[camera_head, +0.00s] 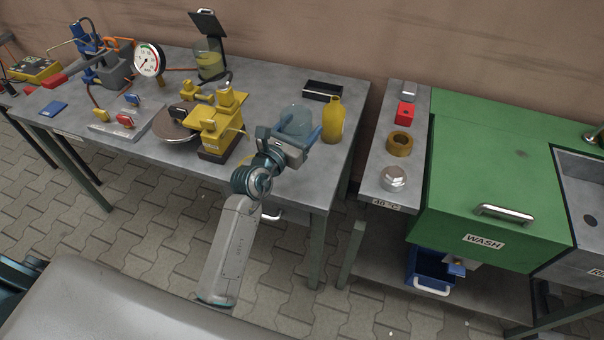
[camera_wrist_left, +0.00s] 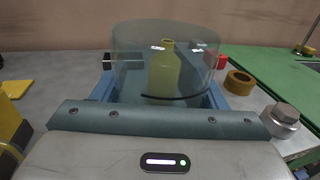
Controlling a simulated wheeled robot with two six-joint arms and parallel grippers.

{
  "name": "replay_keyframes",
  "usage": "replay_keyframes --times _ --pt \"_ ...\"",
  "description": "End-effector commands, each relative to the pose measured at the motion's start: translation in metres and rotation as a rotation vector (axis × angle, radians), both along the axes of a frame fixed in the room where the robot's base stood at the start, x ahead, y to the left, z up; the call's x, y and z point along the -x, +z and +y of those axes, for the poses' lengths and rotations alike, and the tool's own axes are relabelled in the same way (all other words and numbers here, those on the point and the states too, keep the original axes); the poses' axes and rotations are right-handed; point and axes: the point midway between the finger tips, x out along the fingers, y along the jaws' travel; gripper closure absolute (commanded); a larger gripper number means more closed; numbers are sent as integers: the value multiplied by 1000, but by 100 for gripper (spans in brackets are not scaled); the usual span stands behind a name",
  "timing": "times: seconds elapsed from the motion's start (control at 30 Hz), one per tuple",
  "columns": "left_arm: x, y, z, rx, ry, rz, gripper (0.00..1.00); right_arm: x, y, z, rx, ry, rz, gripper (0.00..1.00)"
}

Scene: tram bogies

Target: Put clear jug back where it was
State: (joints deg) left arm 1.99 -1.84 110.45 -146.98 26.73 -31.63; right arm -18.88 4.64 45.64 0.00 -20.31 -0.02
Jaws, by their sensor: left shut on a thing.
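The clear jug (camera_head: 297,117) is a see-through, bluish, round vessel near the right end of the grey workbench (camera_head: 265,95). My left gripper (camera_head: 296,133) is shut on it, with a blue finger on either side. In the left wrist view the clear jug (camera_wrist_left: 140,45) stands upright between the fingers, and a yellow bottle shows through its wall. I cannot tell whether its base touches the bench; the gripper body hides its lower part. My right gripper is not in view.
The yellow bottle (camera_head: 333,121) stands close right of the jug, with a black tray (camera_head: 322,91) behind. A yellow device (camera_head: 218,128) stands to the left. Another clear vessel holding yellowish liquid (camera_head: 209,62) is at the back. A narrow side bench (camera_head: 376,170) lies across a gap.

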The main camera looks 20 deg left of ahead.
Motion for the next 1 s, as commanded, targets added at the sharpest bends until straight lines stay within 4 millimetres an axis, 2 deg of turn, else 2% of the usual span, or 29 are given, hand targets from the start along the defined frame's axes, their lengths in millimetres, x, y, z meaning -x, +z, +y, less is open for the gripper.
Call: replay_keyframes --times 0.03,0.1,0.23,0.53,0.77,1.0 --pt "-13 -7 1 -3 -14 -4 57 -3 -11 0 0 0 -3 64" --pt "-25 -7 2 -5 -30 -4 57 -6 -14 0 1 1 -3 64" --pt "-38 -9 3 -7 -45 -2 57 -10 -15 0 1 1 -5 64" --pt "-39 -59 3 -5 -48 3 57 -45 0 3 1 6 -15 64" --pt "-39 -72 2 -7 -48 -1 57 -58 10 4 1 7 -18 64" --pt "-39 -99 2 -6 -48 0 57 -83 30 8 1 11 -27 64"
